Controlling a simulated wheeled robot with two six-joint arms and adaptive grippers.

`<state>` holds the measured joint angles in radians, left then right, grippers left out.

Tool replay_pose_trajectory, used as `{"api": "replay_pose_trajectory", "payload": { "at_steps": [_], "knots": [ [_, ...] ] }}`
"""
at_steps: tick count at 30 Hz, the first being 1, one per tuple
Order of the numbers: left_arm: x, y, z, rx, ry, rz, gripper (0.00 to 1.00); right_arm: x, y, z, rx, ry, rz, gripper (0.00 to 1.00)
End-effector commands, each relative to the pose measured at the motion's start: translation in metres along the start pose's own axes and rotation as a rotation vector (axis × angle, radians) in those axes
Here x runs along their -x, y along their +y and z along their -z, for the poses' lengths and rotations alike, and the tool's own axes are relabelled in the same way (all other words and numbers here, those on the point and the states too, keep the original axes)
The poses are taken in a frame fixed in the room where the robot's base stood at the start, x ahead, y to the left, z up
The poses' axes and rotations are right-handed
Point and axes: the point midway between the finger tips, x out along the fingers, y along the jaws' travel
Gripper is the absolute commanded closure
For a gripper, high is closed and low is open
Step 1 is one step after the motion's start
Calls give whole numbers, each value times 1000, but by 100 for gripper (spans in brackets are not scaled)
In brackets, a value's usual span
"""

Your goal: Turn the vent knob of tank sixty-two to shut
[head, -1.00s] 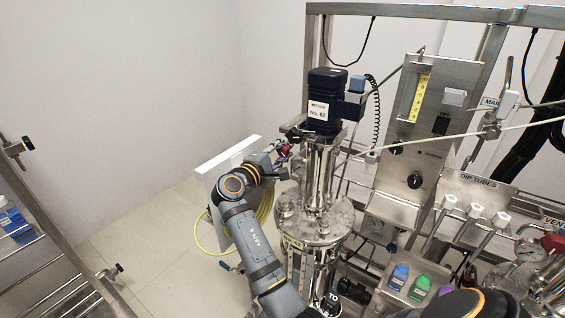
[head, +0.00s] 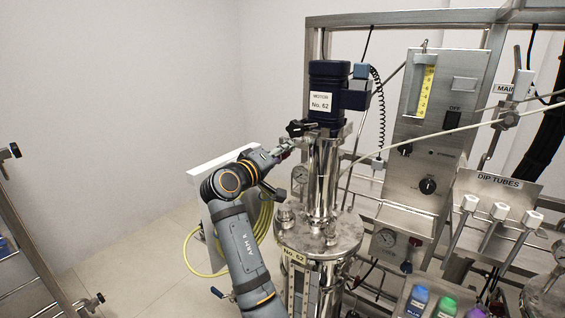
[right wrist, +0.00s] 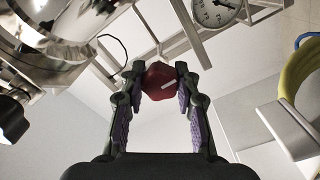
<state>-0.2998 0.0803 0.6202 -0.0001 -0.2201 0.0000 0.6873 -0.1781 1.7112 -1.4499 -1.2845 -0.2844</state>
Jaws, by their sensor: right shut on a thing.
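In the head view the knob is mostly hidden by the gripper. My left gripper is not in view.
A dial gauge (head: 299,174) stands close below my right gripper. A yellow hose (head: 189,250) hangs by a white panel at the left. A control panel (head: 430,135) and dip tubes (head: 499,211) are at right.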

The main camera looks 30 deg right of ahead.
Motion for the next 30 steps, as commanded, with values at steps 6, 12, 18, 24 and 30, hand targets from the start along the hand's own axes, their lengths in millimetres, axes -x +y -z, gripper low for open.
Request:
{"api": "replay_pose_trajectory", "payload": {
  "at_steps": [6, 12, 18, 24, 30],
  "knots": [
    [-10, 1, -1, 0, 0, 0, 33, 0, -1, -1, -68, 0, 0, 100],
    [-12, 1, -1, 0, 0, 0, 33, 0, 0, 0, -92, 0, 0, 100],
    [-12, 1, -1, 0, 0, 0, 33, 0, 0, 0, -94, 0, 0, 100],
    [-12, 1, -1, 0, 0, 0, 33, 0, 0, 0, -93, 0, 0, 63],
    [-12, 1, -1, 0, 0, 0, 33, 0, 0, 0, -92, 0, 0, 45]
  ]
}}
